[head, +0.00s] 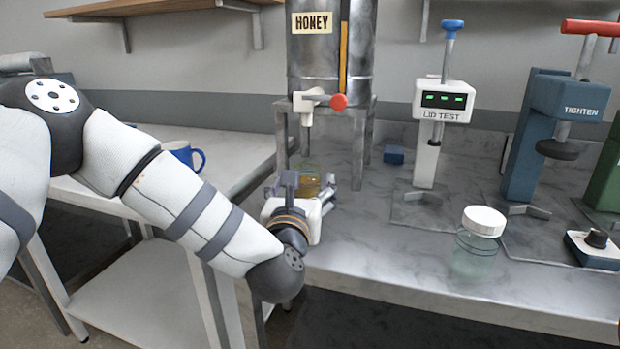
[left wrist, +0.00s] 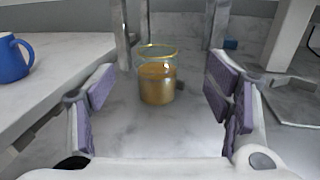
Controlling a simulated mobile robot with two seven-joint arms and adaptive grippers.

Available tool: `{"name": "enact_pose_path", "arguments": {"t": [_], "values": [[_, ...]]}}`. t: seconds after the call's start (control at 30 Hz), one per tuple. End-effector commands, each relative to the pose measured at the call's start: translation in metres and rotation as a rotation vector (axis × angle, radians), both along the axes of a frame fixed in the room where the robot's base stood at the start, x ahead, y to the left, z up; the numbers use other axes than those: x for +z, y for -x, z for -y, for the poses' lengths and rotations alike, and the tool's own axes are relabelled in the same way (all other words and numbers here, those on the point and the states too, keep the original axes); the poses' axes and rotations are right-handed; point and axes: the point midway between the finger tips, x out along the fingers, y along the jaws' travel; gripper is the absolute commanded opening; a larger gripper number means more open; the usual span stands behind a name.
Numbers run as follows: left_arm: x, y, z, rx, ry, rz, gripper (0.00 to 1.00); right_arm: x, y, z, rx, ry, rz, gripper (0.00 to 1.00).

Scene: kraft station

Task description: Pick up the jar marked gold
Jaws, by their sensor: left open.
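A glass jar (head: 308,176) of amber-gold honey without a lid stands upright on the marble counter under the honey tank's spout. It also shows in the left wrist view (left wrist: 157,82), ahead of my fingers and roughly midway between them. No marking can be read on it. My left gripper (head: 312,190) is open and empty, low over the counter in front of the jar; its purple-grey pads (left wrist: 170,105) stand apart on either side. It partly hides the jar in the head view. A second jar (head: 472,254), clear and pale with a white lid, stands at the right. My right gripper is not in view.
The honey tank (head: 300,70) stands on metal legs (head: 358,150) close around the jar, its red-handled tap above. A lid tester (head: 430,150) and a blue tightening press (head: 530,140) stand to the right. A blue mug (head: 183,156) sits on the left table.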

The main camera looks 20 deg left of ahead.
Motion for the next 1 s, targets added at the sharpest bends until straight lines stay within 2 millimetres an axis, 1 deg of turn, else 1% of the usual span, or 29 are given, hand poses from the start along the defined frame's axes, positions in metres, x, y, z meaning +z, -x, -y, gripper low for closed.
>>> {"name": "enact_pose_path", "arguments": {"t": [0.03, 0.1, 0.2, 0.37, 0.47, 0.53, 0.63, 0.83, 0.87, 0.9, 0.97, 1.0], "values": [[-0.003, -0.011, -0.002, 0.003, -0.002, -0.001, 0.72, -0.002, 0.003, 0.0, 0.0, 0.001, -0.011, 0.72], [-0.004, -0.028, -0.005, 0.003, -0.002, -0.002, 0.72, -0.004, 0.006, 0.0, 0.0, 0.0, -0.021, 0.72], [-0.004, -0.047, -0.008, 0.001, -0.002, -0.003, 0.72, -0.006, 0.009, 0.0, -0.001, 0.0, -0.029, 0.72], [-0.001, -0.067, -0.013, 0.0, -0.003, 0.0, 0.72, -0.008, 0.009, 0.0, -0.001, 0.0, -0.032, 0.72], [0.003, -0.087, -0.019, 0.001, -0.004, 0.0, 0.72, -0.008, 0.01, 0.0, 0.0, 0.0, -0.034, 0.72], [0.0, -0.099, -0.021, 0.001, -0.002, -0.003, 0.72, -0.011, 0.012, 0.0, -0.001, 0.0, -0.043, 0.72], [0.0, -0.108, -0.022, -0.001, -0.002, -0.004, 0.72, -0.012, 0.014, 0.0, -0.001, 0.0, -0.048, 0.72], [0.003, -0.109, -0.023, 0.0, -0.002, -0.001, 0.72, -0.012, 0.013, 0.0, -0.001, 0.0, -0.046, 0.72], [0.003, -0.109, -0.023, 0.0, -0.002, -0.001, 0.68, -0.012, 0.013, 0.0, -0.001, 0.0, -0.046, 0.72], [0.003, -0.109, -0.023, 0.0, -0.002, -0.001, 0.59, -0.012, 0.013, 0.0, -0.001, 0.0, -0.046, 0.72], [0.003, -0.109, -0.023, 0.0, -0.002, -0.001, 0.45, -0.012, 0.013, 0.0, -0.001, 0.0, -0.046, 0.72], [0.003, -0.109, -0.023, 0.0, -0.002, -0.001, 0.36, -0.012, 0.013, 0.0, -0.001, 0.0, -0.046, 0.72]]}}
